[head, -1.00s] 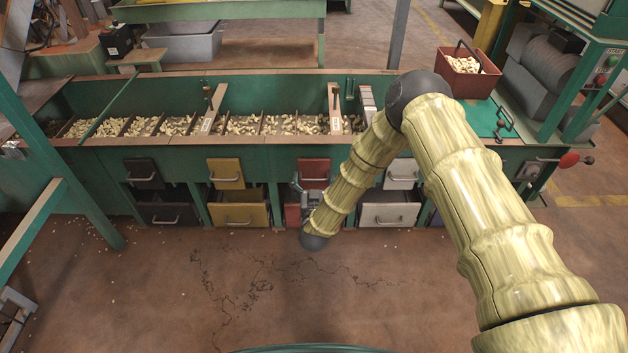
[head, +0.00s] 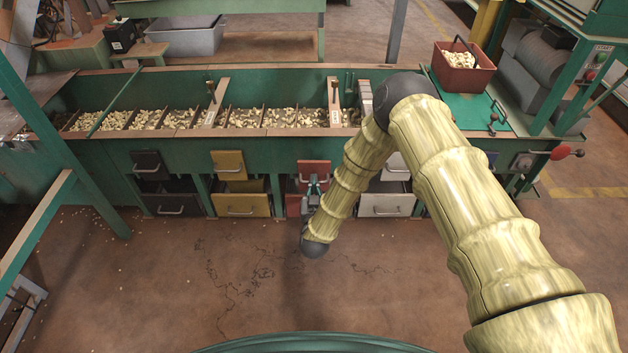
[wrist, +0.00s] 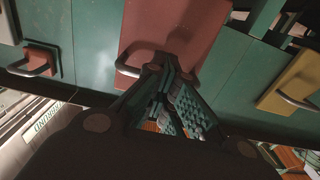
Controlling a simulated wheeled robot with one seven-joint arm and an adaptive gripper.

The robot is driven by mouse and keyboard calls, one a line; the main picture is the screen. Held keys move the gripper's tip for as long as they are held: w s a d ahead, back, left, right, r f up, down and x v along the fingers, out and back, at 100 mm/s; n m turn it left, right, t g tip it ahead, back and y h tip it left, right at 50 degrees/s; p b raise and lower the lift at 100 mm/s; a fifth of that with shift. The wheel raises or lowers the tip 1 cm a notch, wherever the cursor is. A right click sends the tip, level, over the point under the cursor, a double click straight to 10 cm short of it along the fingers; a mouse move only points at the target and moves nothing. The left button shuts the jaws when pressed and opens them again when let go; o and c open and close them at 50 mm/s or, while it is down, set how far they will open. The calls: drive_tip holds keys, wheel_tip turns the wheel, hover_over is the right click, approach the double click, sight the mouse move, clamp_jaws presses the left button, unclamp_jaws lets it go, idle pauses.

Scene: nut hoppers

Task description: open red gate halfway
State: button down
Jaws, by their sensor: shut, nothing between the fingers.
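The red gate (head: 314,168) is a flat red plate on the green hopper front, in the middle of the row. Its top edge looks a little lower than those of the neighbouring gates. In the wrist view the red gate (wrist: 170,30) fills the top middle, with a curved metal handle (wrist: 127,68). My gripper (head: 312,186) is in front of the plate's lower part. In the wrist view my gripper (wrist: 168,66) is shut and empty, its tips over the handle's right part. Whether they touch it is hidden.
A yellow gate (head: 229,165) and a black gate (head: 150,164) are to the left. A white gate (head: 396,168) is to the right, partly behind my arm. Drawers sit below the gates. A red bin of nuts (head: 462,74) stands at the right. The floor in front is clear.

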drive_tip(key=c, duration=2.2)
unclamp_jaws()
drive_tip(key=shift+w+r, duration=0.1)
drive_tip(key=o, duration=2.1)
drive_tip(key=shift+c, duration=0.2)
drive_tip(key=shift+o, duration=0.7)
drive_tip(key=s, duration=1.2)
drive_tip(key=shift+d, duration=0.1)
